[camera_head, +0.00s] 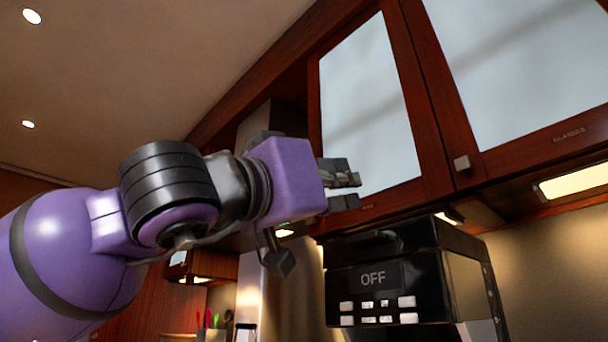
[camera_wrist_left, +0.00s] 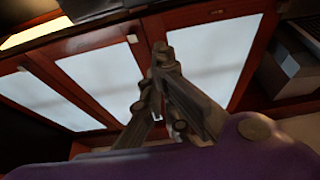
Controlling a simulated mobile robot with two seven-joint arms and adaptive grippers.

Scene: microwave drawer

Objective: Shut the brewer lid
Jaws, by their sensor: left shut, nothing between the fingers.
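The brewer (camera_head: 372,285) is a black box-shaped machine with an OFF display and several light buttons, at the lower right of the head view. Its black lid (camera_head: 425,236) lies across the top, roughly level; I cannot tell whether it is fully down. My left gripper (camera_head: 347,188) is above the brewer's left front part, pointing right and apart from the lid in the picture. Its fingers are shut and empty; they also show in the left wrist view (camera_wrist_left: 158,72). My right gripper is not in view.
Wooden wall cabinets with frosted panes (camera_head: 370,105) hang close behind and above the gripper. A lit lamp strip (camera_head: 575,181) is under the right cabinet. Colored utensils (camera_head: 210,319) stand at the lower left, below my arm.

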